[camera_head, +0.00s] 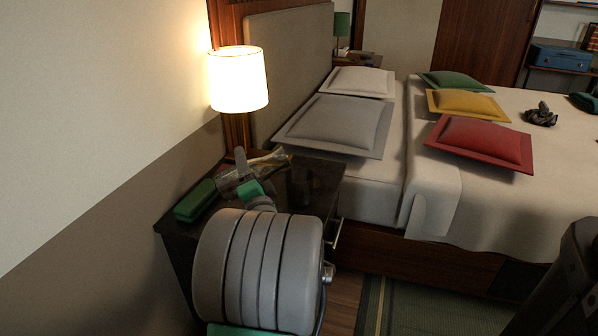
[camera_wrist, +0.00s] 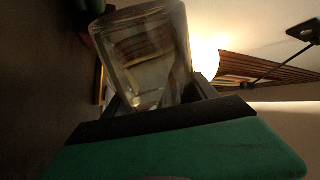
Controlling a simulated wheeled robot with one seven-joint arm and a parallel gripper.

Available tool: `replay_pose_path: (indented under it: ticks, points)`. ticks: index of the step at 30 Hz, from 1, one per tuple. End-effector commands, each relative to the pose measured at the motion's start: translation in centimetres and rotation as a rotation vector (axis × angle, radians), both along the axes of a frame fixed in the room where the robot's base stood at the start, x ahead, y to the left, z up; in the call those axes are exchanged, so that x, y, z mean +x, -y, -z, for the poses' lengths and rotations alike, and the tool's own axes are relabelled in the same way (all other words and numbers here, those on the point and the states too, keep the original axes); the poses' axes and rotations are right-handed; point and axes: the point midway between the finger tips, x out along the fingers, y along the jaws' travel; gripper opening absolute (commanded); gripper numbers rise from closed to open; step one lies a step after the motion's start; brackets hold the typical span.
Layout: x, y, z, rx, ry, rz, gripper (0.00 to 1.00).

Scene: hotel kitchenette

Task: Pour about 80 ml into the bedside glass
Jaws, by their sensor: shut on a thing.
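My gripper (camera_head: 241,172) is over the bedside table and shut on a clear glass vessel (camera_wrist: 148,50), which fills the space between its fingers in the wrist view. In the head view the vessel (camera_head: 266,161) looks tilted well over, nearly on its side, with its right end toward the bedside glass. The bedside glass (camera_head: 300,187) is a dark, see-through tumbler standing upright on the table, to the right of my gripper. I cannot tell the liquid level in either, and no stream is visible.
The dark bedside table (camera_head: 325,172) also holds a lit lamp (camera_head: 238,80) behind my gripper and a green case (camera_head: 195,199) at the left. The bed (camera_head: 375,190) with cushions stands close on the right. The wall is close on the left.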

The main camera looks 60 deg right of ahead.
Motion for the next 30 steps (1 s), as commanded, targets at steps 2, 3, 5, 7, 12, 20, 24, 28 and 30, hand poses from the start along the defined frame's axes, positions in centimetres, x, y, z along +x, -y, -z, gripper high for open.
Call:
replay_pose_path:
  ticks: [2, 3, 5, 7, 12, 20, 24, 28, 30]
  points:
    - [0.02, 0.00, -0.33, 0.003, 0.011, 0.000, 0.00]
    - [0.02, 0.00, -0.32, 0.007, 0.015, -0.001, 0.00]
    - [0.03, 0.00, -0.33, 0.011, 0.021, 0.000, 0.00]
    - [0.02, 0.00, -0.36, 0.018, 0.029, 0.000, 0.00]
    - [0.03, 0.01, -0.35, 0.033, 0.046, 0.000, 0.00]
    - [-0.04, 0.05, -0.52, 0.055, 0.075, 0.000, 0.00]
    - [-0.16, 0.15, -0.71, 0.068, 0.089, 0.000, 0.00]
    - [-0.25, 0.23, -0.86, 0.078, 0.101, 0.000, 0.00]
    - [-0.29, 0.27, -0.95, 0.083, 0.108, 0.000, 0.00]
